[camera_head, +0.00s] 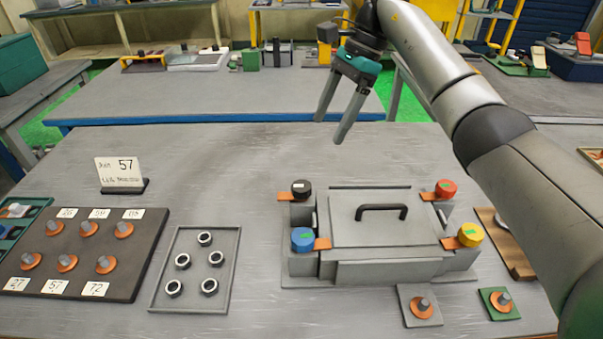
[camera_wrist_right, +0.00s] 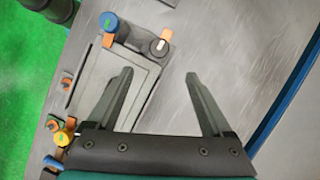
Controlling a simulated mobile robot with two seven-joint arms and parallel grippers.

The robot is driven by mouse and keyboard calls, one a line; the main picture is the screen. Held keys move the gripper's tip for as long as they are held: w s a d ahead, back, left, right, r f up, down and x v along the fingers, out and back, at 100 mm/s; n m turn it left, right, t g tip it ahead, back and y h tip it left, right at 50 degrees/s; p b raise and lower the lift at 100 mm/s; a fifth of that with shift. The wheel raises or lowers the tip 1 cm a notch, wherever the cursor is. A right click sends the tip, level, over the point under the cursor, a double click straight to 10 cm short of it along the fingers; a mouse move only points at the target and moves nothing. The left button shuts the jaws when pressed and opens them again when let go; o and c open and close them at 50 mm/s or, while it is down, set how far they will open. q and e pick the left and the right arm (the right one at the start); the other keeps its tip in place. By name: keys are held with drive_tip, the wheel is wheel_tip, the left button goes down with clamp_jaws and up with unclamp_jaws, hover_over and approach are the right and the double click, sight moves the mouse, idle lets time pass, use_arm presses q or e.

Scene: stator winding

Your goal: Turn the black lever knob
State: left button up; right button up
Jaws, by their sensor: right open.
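The black lever knob (camera_head: 301,187) is at the back left corner of a grey box fixture (camera_head: 390,272), with an orange tab pointing left. It also shows in the right wrist view (camera_wrist_right: 157,46), beyond my fingertips. A blue knob (camera_head: 302,238), a red knob (camera_head: 445,188) and a yellow knob (camera_head: 470,234) are at the other corners. My right gripper (camera_head: 328,131) is open and empty, above and behind the black knob, apart from it. It also shows in the right wrist view (camera_wrist_right: 159,73). My left gripper is not in view.
A black handle (camera_head: 381,210) stands up from the fixture lid. The table behind the fixture is clear.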

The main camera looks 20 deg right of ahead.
drive_tip(key=b, duration=0.1)
approach(302, 186)
drive_tip(key=x, duration=0.7)
drive_tip(key=shift+f, duration=0.15)
drive_tip(key=shift+a+f+b, duration=0.25)
drive_tip(key=shift+f+b, duration=0.05)
drive_tip(key=shift+f, duration=0.3)
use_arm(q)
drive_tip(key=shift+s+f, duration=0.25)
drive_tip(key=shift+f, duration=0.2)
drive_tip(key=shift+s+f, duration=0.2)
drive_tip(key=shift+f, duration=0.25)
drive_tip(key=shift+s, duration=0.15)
use_arm(e)
drive_tip(key=shift+c, duration=0.3)
drive_tip(key=c, duration=0.3)
clamp_jaws()
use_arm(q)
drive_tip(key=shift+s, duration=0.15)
